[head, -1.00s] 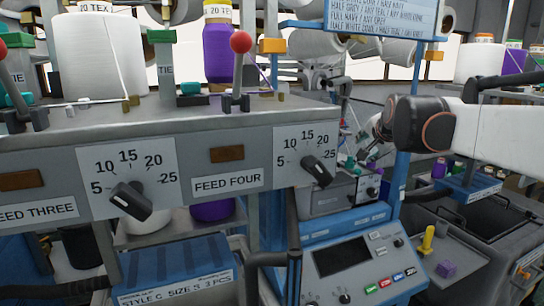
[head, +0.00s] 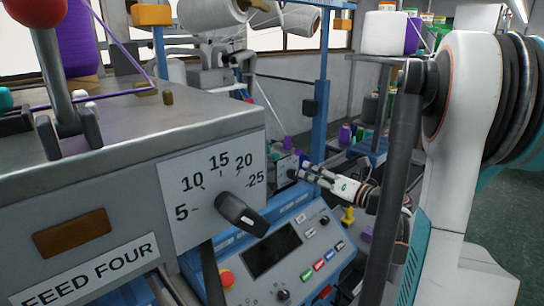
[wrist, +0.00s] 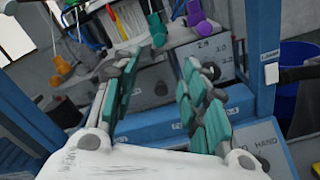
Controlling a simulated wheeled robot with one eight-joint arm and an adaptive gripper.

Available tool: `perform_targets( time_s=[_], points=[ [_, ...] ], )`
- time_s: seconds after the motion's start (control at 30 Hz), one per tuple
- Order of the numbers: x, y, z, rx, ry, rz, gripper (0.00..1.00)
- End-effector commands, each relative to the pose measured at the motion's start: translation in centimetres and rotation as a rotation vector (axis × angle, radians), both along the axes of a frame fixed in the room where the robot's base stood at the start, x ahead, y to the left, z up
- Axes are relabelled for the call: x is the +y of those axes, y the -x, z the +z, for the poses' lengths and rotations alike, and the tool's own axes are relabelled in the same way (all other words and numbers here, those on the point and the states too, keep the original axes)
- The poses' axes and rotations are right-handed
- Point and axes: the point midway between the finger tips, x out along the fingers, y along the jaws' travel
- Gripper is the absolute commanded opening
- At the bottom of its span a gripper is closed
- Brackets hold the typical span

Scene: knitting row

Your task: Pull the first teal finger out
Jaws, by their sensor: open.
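My gripper (wrist: 160,95) is open and empty in the wrist view, its two teal-padded fingers apart. A small teal finger (wrist: 157,29) hangs beyond the gap, near the top of the view, apart from the fingertips. In the head view my gripper (head: 297,170) is small, at the machine behind the blue control panel. The teal piece is too small there to tell apart clearly.
An orange piece (wrist: 61,67) hangs at the left of the wrist view. A blue post (wrist: 265,60) stands close on the right. In the head view the FEED FOUR box (head: 120,180) fills the near left, and a control panel (head: 270,255) lies below my gripper.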

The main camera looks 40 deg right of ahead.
Motion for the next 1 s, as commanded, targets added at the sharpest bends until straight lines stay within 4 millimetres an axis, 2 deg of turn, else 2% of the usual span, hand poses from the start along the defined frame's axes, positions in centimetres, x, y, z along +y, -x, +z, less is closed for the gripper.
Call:
perform_targets(
  time_s=[0.17, 0.7, 0.83, 1.0],
  points=[
    [0.3, -1.4, 0.0, -0.005, -0.011, 0.003, 0.41],
    [1.7, -11.2, 0.0, -0.004, -0.007, 0.003, 0.41],
    [1.8, -12.7, 0.0, -0.004, -0.007, 0.002, 0.41],
    [1.9, -13.5, 0.0, -0.003, -0.007, 0.001, 0.41]
  ],
)
